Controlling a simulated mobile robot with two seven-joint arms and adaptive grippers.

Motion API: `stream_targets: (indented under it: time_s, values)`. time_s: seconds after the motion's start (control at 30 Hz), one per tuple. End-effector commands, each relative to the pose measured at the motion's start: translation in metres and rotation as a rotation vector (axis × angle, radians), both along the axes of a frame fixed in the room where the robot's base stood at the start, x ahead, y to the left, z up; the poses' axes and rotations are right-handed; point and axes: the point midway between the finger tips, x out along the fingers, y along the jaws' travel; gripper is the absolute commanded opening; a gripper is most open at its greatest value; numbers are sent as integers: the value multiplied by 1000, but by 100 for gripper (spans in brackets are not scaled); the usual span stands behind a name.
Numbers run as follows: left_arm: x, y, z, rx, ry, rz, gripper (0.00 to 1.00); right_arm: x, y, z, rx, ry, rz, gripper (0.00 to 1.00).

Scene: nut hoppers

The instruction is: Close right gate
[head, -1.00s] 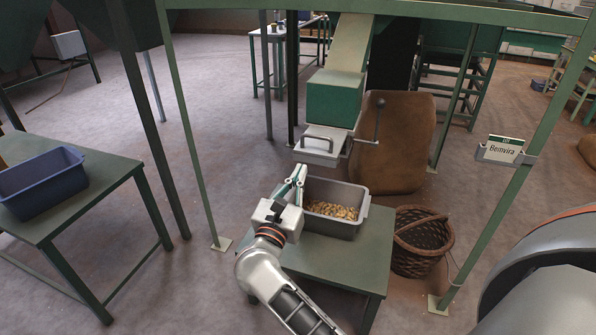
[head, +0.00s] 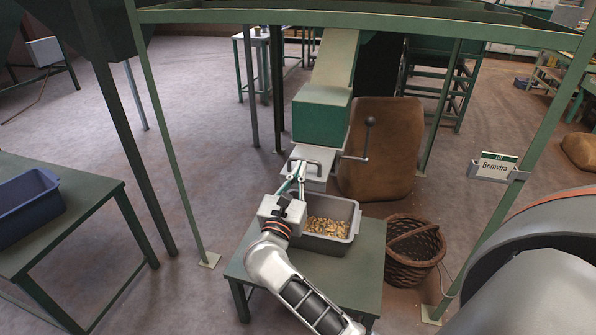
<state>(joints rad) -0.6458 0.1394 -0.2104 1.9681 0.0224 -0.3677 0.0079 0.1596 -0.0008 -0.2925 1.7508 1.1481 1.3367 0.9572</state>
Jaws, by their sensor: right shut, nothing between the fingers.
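The right gate (head: 318,184) is a light metal slide plate with a loop handle, under the green hopper outlet (head: 322,118). A lever with a dark knob (head: 370,122) sticks out at its right. My right gripper (head: 296,168) is shut and empty, with its fingertips at the gate's handle; I cannot tell whether they touch it. A grey bin (head: 349,236) holding nuts (head: 328,228) stands on a green table below, partly hidden by my right gripper. My left gripper is not in view.
The small green table (head: 345,284) carries the grey bin. A wicker basket (head: 412,250) stands on the floor at its right, and a brown sack (head: 385,150) stands behind. Green frame posts (head: 165,140) rise on both sides. A blue bin (head: 28,210) sits on the left table.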

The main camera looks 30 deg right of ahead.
Motion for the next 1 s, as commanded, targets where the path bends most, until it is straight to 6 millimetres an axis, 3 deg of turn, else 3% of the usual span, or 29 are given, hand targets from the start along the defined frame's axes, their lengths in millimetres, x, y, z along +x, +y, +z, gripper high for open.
stream_targets:
  time_s: [0.27,0.53,0.7,1.0]
  values:
    - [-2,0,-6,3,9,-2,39,5,-6,-1,-2,-1,-1,0]
    - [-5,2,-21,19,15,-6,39,48,-56,-4,-5,2,-2,0]
    - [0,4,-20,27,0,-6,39,69,-81,-3,-2,2,-2,0]
    - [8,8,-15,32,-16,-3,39,74,-88,0,0,0,-1,0]
